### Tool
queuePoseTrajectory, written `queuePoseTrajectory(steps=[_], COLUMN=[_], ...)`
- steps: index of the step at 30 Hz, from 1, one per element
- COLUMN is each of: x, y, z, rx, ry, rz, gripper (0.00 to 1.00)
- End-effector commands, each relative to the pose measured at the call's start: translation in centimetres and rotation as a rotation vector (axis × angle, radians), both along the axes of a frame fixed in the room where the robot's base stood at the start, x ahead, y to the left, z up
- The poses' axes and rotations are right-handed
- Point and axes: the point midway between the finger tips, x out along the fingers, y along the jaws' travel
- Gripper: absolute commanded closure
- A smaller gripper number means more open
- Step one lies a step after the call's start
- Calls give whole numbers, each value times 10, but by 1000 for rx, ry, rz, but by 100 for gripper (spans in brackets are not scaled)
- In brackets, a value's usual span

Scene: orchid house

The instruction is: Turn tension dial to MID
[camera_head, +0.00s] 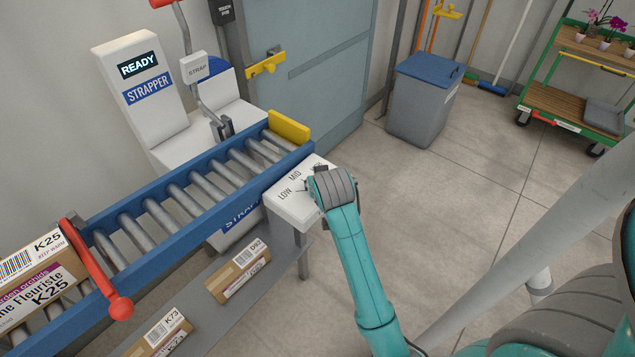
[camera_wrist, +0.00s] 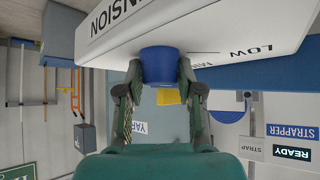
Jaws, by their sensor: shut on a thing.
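The tension dial is a blue knob (camera_wrist: 158,65) on a white panel, seen in the wrist view. The panel (camera_head: 292,208) also shows in the head view, at the end of the roller conveyor, with the labels LOW and MID readable and a third mostly hidden by my arm. My gripper (camera_wrist: 158,76) is shut on the knob, one finger on each side of it. In the head view my wrist covers the knob and the fingers. I cannot tell which label the dial points to.
A blue roller conveyor (camera_head: 172,245) with a yellow end stop (camera_head: 289,127) runs beside the panel, carrying a K25 carton (camera_head: 36,275). The strapper (camera_head: 150,90) shows READY. Cartons lie on a shelf below.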

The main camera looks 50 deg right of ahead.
Motion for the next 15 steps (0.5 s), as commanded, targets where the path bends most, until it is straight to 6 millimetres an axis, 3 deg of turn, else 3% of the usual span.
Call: queuePoseTrajectory(steps=[15], x=[0], y=[0], z=[-1], rx=[1], ry=[3], rz=[-93], gripper=[99])
